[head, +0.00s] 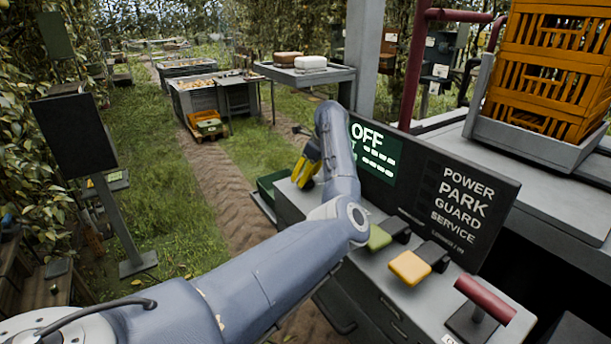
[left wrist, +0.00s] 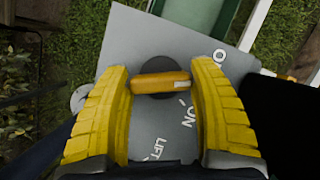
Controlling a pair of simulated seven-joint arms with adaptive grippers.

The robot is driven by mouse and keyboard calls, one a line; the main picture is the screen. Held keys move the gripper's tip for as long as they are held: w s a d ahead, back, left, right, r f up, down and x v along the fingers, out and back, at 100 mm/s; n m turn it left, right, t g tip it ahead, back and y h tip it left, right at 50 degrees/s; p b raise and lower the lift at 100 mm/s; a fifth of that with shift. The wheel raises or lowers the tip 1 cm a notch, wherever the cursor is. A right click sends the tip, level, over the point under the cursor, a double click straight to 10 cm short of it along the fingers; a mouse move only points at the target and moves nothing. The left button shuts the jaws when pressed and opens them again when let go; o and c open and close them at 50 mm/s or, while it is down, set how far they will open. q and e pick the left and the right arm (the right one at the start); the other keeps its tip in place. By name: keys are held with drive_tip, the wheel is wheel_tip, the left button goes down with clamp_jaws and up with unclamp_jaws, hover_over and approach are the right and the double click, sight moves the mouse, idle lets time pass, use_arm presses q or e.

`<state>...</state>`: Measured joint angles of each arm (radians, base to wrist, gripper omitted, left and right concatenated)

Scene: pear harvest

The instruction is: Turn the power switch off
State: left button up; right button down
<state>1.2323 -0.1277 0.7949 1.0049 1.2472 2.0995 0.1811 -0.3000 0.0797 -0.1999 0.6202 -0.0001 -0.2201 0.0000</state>
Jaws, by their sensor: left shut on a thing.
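The power switch (left wrist: 155,82) is an orange bar on a dark round base, seen in the left wrist view. Its white-marked end points right, between the "ON" lettering (left wrist: 188,116) and a partly hidden label starting with "O" (left wrist: 218,56). My left gripper (left wrist: 162,85) has its yellow fingers shut on the two ends of the bar. In the head view my left gripper (head: 307,170) is at the far left end of the grey console, and the arm hides the switch. A green display (head: 376,151) reads "OFF". My right gripper is not in view.
Green (head: 379,238) and orange (head: 409,268) paddles and a red-handled lever (head: 485,299) stand along the console, right of my arm. A black sign (head: 461,205) reads "POWER PARK GUARD SERVICE". Orange crates (head: 550,65) are stacked at the right. Grass lies to the left.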

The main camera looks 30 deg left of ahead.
use_arm(q)
drive_tip(key=shift+f+n+g, duration=0.1)
drive_tip(key=shift+n+g, duration=0.2)
drive_tip(key=shift+n, duration=0.2)
drive_tip(key=o, duration=1.2)
drive_tip(key=v, duration=1.2)
drive_tip(key=shift+s+a, duration=0.1)
drive_tip(key=shift+a, duration=0.1)
